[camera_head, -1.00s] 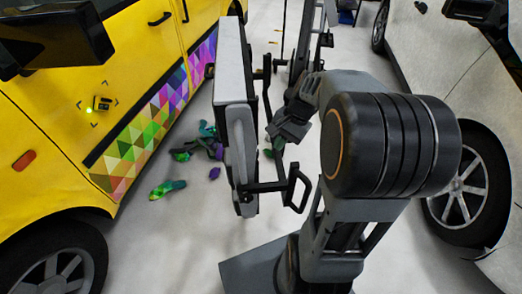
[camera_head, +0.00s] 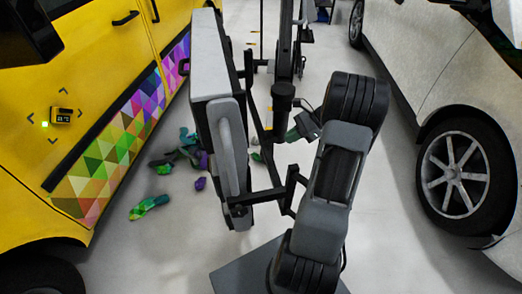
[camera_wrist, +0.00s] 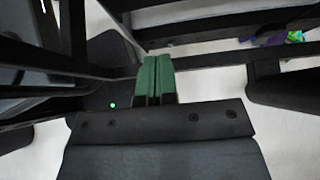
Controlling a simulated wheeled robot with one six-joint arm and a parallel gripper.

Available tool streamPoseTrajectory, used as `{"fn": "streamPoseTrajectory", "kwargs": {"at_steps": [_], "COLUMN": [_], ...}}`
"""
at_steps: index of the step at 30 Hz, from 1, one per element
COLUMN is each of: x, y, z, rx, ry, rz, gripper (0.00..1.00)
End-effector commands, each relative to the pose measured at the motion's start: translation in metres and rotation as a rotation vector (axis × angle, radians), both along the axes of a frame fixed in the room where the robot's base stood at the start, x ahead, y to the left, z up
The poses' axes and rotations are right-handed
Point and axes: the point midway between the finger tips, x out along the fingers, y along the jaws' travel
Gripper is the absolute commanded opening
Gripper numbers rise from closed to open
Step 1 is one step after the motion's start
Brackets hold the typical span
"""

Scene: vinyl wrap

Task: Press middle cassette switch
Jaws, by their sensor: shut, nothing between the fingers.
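My gripper (camera_head: 300,130) is right of a tall grey panel unit (camera_head: 215,90) with a black frame. In the wrist view its two green fingers (camera_wrist: 155,75) are pressed together, with nothing between them. A small green light (camera_wrist: 112,105) shows on a dark surface left of the fingers. No cassette switch can be made out; I cannot tell which part is the middle cassette, and the panel's right face is mostly hidden by its edge-on angle.
A yellow vehicle (camera_head: 100,60) with a colourful triangle wrap stands left, with a small boxed device (camera_head: 61,116) on it. A white car (camera_head: 440,90) stands right. Colourful scraps (camera_head: 180,155) lie on the floor. Black frame bars (camera_wrist: 190,30) surround the fingers.

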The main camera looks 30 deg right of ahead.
Motion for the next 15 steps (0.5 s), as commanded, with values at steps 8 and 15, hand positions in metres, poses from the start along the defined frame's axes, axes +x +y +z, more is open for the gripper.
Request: {"fn": "streamPoseTrajectory", "kwargs": {"at_steps": [8,15], "x": [0.006,0.016], "y": [0.024,0.06], "z": [-0.02,-0.048], "rx": [0.001,-0.001], "ry": [0.002,0.001], "rz": [0.002,0.003], "gripper": [0.0,0.0]}}
